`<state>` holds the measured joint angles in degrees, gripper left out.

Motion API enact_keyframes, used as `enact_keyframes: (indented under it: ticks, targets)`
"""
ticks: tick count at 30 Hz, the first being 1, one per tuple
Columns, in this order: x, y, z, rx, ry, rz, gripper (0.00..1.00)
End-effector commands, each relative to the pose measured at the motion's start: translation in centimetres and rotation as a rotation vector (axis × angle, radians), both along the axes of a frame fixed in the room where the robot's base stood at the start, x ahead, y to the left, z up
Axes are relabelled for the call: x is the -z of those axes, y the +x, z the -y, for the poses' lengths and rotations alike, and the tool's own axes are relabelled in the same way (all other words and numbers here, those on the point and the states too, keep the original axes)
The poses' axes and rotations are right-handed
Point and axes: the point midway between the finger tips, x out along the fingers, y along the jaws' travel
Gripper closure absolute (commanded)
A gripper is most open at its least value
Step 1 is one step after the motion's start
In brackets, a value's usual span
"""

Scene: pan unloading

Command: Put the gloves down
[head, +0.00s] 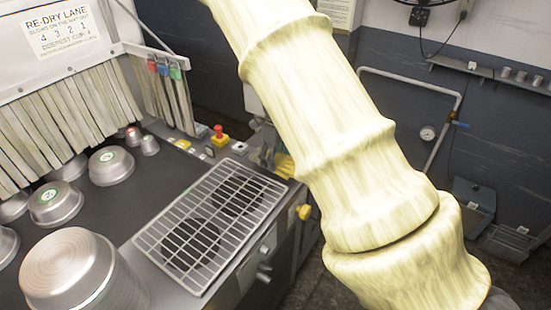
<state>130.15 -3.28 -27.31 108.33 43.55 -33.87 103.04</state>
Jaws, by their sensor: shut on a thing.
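No gloves show in the head view. My arm, pale cream and jointed, crosses the picture from the top middle to the bottom right. Its far end runs out of the bottom edge, so my gripper and anything in it are out of view.
Upturned metal pans, among them a large one (70,270) and a smaller one (55,203), stand on the dark surface at left. A wire rack (210,225) lies bare over two dark round openings. Strip curtains (60,120) hang behind. A blue-grey bin (473,205) stands at right.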

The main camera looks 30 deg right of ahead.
Motion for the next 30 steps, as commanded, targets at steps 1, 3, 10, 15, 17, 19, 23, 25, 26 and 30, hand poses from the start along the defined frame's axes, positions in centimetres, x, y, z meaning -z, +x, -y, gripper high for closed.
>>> enact_keyframes:
  ticks: [1, 3, 10, 15, 17, 19, 23, 25, 26, 30]
  targets:
    - [-0.1, 0.3, 0.1, 0.0, 0.0, 0.0, 0.53]
    - [0.0, 0.4, 0.3, 0.0, 0.0, 0.0, 0.53]
    - [0.9, 1.0, 0.7, 0.001, 0.001, -0.002, 0.53]
    - [2.9, 1.0, 0.7, 0.0, 0.001, -0.002, 0.53]
    - [3.3, 1.1, 0.6, 0.0, 0.001, 0.001, 0.53]
    - [3.5, 1.1, 0.7, 0.0, 0.0, 0.002, 0.53]
    - [3.6, 1.1, 0.7, 0.0, 0.0, 0.002, 0.53]
    - [3.6, 1.1, 0.7, 0.0, 0.0, 0.002, 0.53]
    - [3.6, 1.1, 0.7, 0.0, 0.0, 0.002, 0.53]
    - [4.0, 1.1, 0.7, 0.001, 0.0, 0.002, 0.53]
